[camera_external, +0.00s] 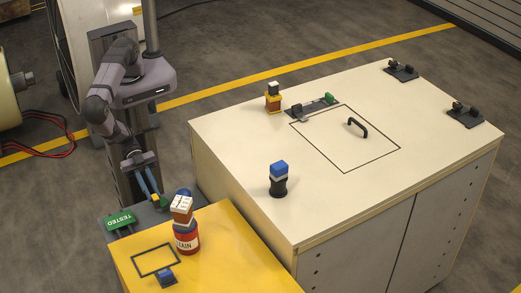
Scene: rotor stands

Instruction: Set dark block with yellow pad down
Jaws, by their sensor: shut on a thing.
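My gripper (155,194) has two blue fingers pointing down. It is at the left, above the dark grey surface beside the yellow table. It is shut on the dark block with the yellow pad (155,198). The yellow pad shows between the fingertips. The block's dark body is small and mostly hidden against the dark surface, so I cannot tell whether it touches the surface.
A green "TESTED" piece (119,221) lies left of my gripper. A red container with a stack on it (186,238) stands close at the right on the yellow table (225,265). A dark outlined rectangle (155,260) there is empty, with a blue-topped block (165,276) beside it.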

